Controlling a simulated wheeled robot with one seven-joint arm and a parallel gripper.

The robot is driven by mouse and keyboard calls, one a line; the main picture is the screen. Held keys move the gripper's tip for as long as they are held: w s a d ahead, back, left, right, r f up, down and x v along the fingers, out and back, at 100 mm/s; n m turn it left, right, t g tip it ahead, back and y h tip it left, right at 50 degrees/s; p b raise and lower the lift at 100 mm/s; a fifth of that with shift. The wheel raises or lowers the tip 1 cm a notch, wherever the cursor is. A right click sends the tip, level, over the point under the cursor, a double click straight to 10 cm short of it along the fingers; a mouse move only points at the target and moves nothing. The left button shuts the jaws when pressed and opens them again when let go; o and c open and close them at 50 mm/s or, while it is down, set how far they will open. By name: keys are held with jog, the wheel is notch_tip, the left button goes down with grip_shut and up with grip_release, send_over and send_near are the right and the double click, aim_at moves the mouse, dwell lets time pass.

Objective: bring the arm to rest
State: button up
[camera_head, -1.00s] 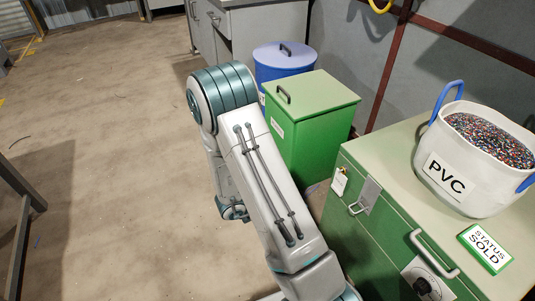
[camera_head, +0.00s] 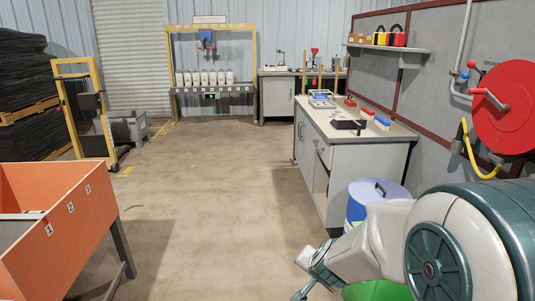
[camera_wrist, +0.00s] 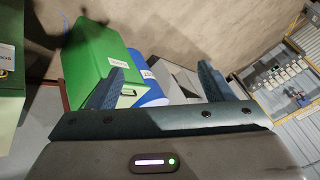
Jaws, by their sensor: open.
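My gripper (camera_wrist: 161,68) is open in the wrist view, its two blue-grey fingers wide apart with nothing between them. Beyond the fingers are a green lidded bin (camera_wrist: 88,58) and a blue bin (camera_wrist: 152,92), seen tilted. In the head view my folded arm fills the lower right corner, in front of the blue bin (camera_head: 362,200). The green bin (camera_head: 378,291) is mostly hidden there behind the arm. The fingers are not clear in the head view.
A grey workbench (camera_head: 372,168) with tools stands behind the blue bin.

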jog(key=s+a+r+n+g+y+p, duration=0.15)
jog(key=s+r+n+p, duration=0.4)
jog(key=r, duration=0.75)
jog(key=s+d+r+n+g+h+p, duration=0.1)
jog(key=s+d+r+p, duration=0.1)
jog(key=s, duration=0.5)
jog(key=s+d+r+n+g+h+p, duration=0.1)
jog(key=s+d+r+g+p, duration=0.1)
jog(key=s+r, duration=0.3)
jog(key=shift+s+d+r+p, duration=0.35)
jog(key=shift+s+p, duration=0.3)
jog(key=shift+s, duration=0.5)
